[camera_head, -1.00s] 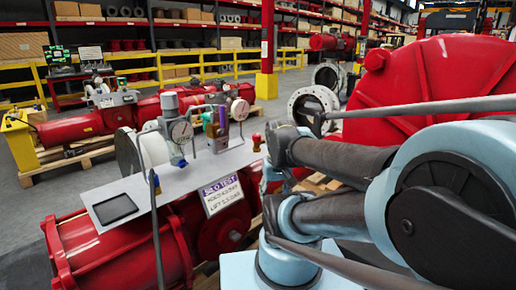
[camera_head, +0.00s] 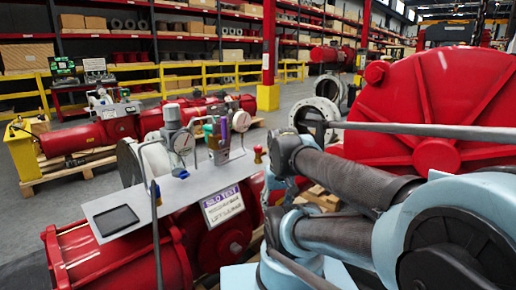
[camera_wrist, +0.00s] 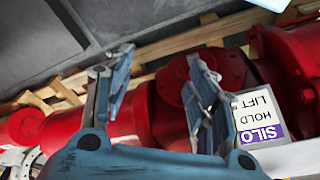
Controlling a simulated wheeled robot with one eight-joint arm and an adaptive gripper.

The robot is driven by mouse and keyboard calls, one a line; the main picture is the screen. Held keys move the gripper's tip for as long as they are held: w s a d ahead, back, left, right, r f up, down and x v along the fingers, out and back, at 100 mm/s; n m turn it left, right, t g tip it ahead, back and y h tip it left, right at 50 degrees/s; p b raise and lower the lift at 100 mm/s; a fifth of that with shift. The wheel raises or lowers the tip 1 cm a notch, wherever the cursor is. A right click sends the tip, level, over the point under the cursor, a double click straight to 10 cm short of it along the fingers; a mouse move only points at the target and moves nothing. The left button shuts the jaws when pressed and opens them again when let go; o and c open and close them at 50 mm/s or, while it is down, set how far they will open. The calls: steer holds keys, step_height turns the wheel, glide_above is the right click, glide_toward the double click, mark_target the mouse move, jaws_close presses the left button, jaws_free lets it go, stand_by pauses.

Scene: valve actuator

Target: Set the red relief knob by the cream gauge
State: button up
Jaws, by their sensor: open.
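A small red knob (camera_head: 258,153) stands at the right end of the grey panel (camera_head: 172,188) in the head view. The cream gauge (camera_head: 241,121) is just left of the knob, with a purple-and-green item between the gauges. A second gauge with a pale face (camera_head: 183,141) is farther left. My gripper (camera_wrist: 160,70) is open and empty in the wrist view, its two fingers spread over red actuator parts. I cannot make out the knob or the cream gauge in the wrist view. In the head view my arm links hide most of the gripper.
The sign also shows in the wrist view (camera_wrist: 258,117). A large red disc-shaped housing (camera_head: 440,105) is close on the right. Red cylinders lie below the panel.

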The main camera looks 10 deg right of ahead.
steer(key=w+r+m+g, duration=0.1)
steer(key=w+r+m, duration=0.2)
steer(key=w+r, duration=1.3)
step_height(320, 180, up, 9)
steer(key=m+g, duration=0.1)
steer(key=m, duration=0.3)
glide_above(258, 149)
steer(key=w, duration=0.2)
steer(key=f, duration=1.6)
steer(key=shift+w+d+f, duration=0.15)
steer(key=shift+d+f, duration=0.1)
steer(key=shift+f, duration=0.05)
steer(key=c, duration=1)
